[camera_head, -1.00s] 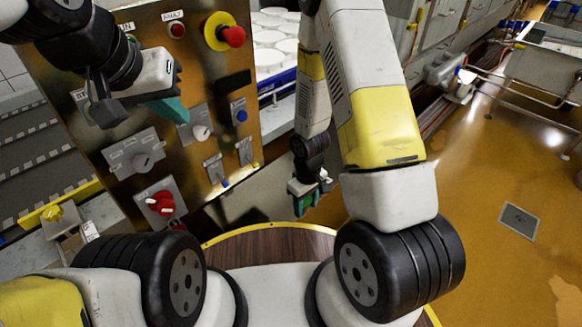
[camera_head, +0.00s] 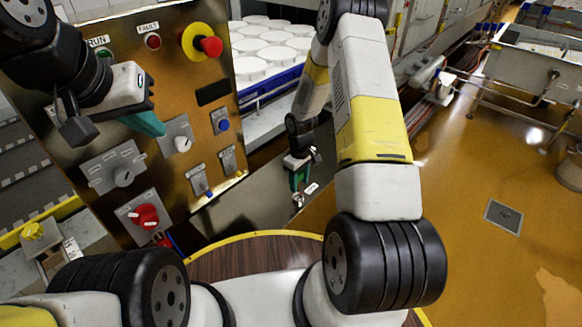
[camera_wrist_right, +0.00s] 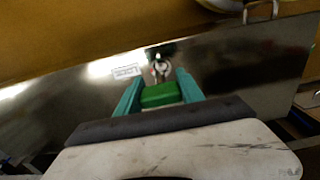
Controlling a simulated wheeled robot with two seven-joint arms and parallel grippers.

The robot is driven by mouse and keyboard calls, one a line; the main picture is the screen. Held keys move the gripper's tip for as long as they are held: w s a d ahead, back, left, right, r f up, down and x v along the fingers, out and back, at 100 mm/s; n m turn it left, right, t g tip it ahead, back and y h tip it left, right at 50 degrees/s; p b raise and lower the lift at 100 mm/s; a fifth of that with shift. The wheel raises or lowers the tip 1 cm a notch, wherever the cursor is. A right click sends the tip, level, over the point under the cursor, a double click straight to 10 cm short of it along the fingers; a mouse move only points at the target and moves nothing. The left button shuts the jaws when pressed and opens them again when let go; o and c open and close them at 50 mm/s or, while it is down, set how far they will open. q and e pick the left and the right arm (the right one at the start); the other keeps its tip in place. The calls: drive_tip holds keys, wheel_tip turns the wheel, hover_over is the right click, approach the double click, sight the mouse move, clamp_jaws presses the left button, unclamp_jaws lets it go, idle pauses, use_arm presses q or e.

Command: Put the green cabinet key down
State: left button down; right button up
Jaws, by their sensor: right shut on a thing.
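The green cabinet key (camera_wrist_right: 160,95) is between the two teal fingers of my right gripper (camera_wrist_right: 158,90) in the right wrist view. The gripper is shut on its green grip. In the head view my right gripper (camera_head: 299,178) is small, in front of a grey metal panel below the control board. A round metal lock (camera_wrist_right: 161,68) and a white label (camera_wrist_right: 127,71) show on the panel just beyond the key. I cannot tell whether the key touches the lock. My left gripper (camera_head: 143,122) hangs before the control board, its finger gap not clear.
The control board carries a red stop button (camera_head: 211,46), a red rotary switch (camera_head: 146,215) and several other switches. A blue-edged tray of white moulds (camera_head: 262,45) stands behind. A round wooden top (camera_head: 225,262) is below. Orange floor is free at right.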

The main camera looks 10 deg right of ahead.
sight(299, 188)
drive_tip(key=shift+f, duration=1.8)
drive_tip(key=shift+f, duration=0.25)
drive_tip(key=o, duration=1.4)
drive_tip(key=shift+c, duration=0.2)
